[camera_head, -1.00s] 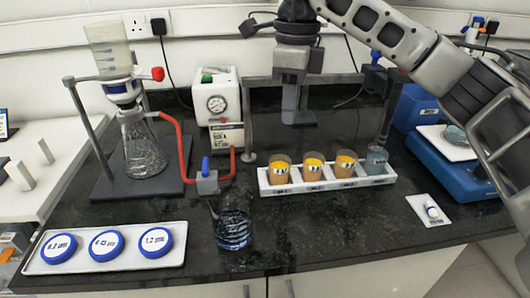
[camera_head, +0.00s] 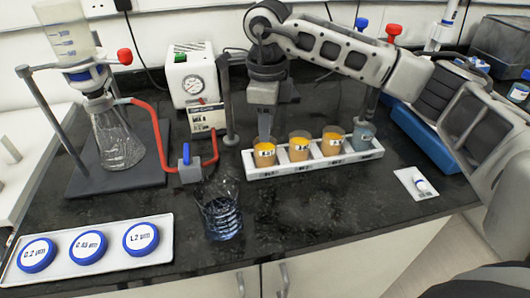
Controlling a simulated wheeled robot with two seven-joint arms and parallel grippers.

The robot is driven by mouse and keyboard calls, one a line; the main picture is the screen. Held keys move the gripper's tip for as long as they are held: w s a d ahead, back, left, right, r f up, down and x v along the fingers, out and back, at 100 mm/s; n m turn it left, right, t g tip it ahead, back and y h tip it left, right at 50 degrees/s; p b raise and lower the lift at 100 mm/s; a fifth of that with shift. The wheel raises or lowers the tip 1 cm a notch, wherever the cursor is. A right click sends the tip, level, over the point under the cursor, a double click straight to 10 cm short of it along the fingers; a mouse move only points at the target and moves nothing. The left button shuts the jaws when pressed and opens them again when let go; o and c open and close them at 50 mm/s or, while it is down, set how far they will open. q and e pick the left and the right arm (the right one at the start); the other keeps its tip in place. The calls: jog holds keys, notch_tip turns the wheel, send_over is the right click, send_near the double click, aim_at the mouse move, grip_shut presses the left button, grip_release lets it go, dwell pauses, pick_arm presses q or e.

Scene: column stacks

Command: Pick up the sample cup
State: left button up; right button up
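A white tray (camera_head: 318,163) holds a row of clear cups with amber contents and labels: a left cup (camera_head: 264,154), a middle cup (camera_head: 299,149) and a right cup (camera_head: 332,142). A grey-blue cup (camera_head: 363,137) stands at the tray's right end. Which one the task means by sample cup is not marked. My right gripper (camera_head: 265,128) points down right at the left cup, at its rim or just behind it. Its fingers overlap in this view, so their gap and any contact are hidden. My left gripper is not in view.
A clear glass beaker (camera_head: 222,218) stands in front of the tray's left end. A flask stand (camera_head: 115,172), a pump (camera_head: 194,80) and a red hose (camera_head: 163,150) are at left. A filter tray (camera_head: 95,262) is front left.

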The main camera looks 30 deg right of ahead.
notch_tip(320, 180, down, 4)
jog(key=shift+d+f+p, duration=0.1)
jog(key=shift+p, duration=0.25)
grip_shut()
